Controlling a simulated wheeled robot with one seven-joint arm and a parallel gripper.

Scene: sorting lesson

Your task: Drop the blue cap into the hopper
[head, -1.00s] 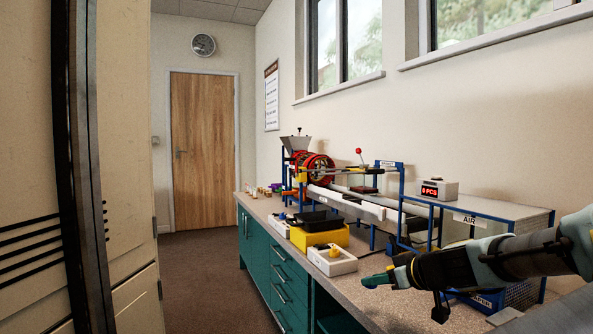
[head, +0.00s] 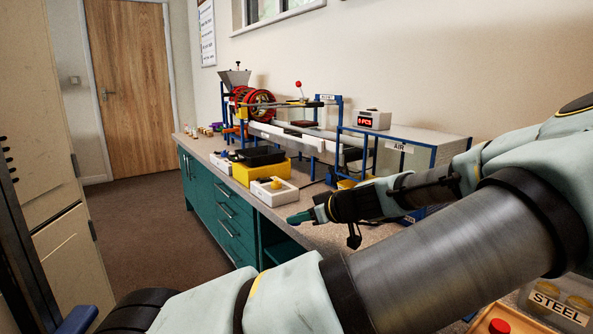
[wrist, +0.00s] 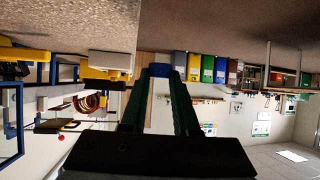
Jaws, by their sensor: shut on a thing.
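My gripper (head: 294,218) has green fingers and reaches out over the front edge of the bench, in front of the white tray. In the wrist view its fingers (wrist: 160,72) are closed around a small dark blue piece (wrist: 159,68), which looks like the blue cap. Little of the cap shows, and it cannot be made out in the head view. The hopper (head: 234,79) is a grey funnel on a blue frame at the far end of the sorting machine. It stands well beyond my gripper and higher than the bench top.
The bench (head: 215,150) has teal drawers. On it stand the red drum (head: 262,104), a yellow box (head: 262,172) with a black tray, the white tray (head: 285,197) with a yellow knob, and a counter (head: 374,120). Open floor (head: 150,235) lies left of the bench. A bin marked STEEL (head: 560,304) is near.

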